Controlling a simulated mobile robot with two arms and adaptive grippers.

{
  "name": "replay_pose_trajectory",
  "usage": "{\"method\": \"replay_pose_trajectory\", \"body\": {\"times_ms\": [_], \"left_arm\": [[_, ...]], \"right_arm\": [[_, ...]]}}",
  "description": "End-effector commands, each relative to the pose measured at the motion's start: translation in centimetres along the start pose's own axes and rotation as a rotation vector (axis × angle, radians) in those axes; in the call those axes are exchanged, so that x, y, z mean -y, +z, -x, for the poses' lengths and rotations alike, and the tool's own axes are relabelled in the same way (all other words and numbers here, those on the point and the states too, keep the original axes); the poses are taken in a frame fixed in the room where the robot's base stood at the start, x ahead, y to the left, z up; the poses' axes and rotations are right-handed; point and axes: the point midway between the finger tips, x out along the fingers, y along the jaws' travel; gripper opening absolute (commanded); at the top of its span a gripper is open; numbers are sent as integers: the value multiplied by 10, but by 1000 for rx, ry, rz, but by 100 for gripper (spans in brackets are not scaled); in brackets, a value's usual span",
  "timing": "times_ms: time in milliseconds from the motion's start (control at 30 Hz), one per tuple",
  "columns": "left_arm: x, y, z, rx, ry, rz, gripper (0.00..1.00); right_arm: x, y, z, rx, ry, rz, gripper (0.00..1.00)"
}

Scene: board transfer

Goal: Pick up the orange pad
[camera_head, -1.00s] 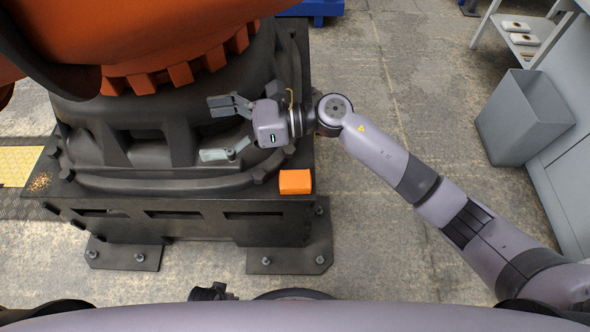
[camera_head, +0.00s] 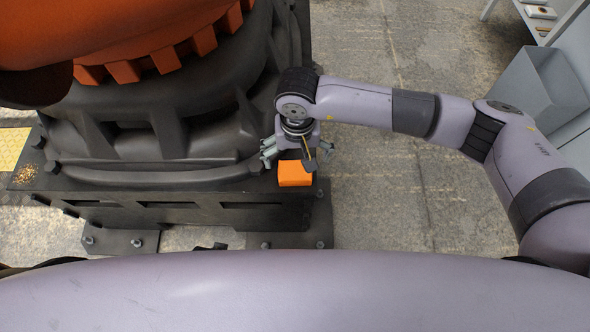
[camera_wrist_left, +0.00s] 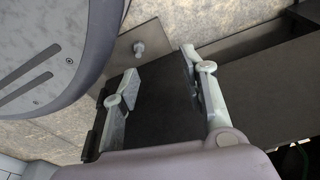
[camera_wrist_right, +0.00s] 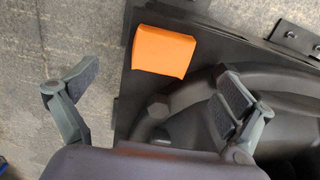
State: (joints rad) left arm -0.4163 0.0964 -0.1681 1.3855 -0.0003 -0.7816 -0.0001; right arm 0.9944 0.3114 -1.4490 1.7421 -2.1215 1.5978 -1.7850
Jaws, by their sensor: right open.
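The orange pad (camera_head: 295,174) is a small block lying on the near right corner of the dark machine base (camera_head: 200,213). My right gripper (camera_head: 297,152) points down just beyond the pad in the head view, its fingers spread. In the right wrist view the pad (camera_wrist_right: 163,50) lies ahead of the open right gripper (camera_wrist_right: 143,90), between the lines of its two fingers, with no contact visible. My left gripper (camera_wrist_left: 160,78) shows in the left wrist view with its fingers apart and nothing held. In the head view the left gripper is not clearly visible.
The dark machine body with an orange top (camera_head: 130,30) rises just left of the right gripper. A grey bin (camera_head: 545,90) and a shelf stand at the far right. Open concrete floor (camera_head: 390,200) lies right of the base.

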Motion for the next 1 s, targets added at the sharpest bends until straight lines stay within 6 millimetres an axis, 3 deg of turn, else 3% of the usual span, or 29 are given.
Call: {"method": "replay_pose_trajectory", "body": {"times_ms": [100, 367, 600, 1000], "left_arm": [[1, -4, 3, -3, -1, 0, 40], [2, -9, 6, -8, -3, 3, 40], [2, -12, 9, -8, -3, 3, 40], [3, -18, 14, -14, -3, 4, 40]], "right_arm": [[1, 1, -20, 4, -1, 0, 98], [2, -1, -38, 3, -1, 0, 98], [5, -6, -74, 4, -1, -1, 98], [5, -7, -82, 1, -2, 0, 95]]}}
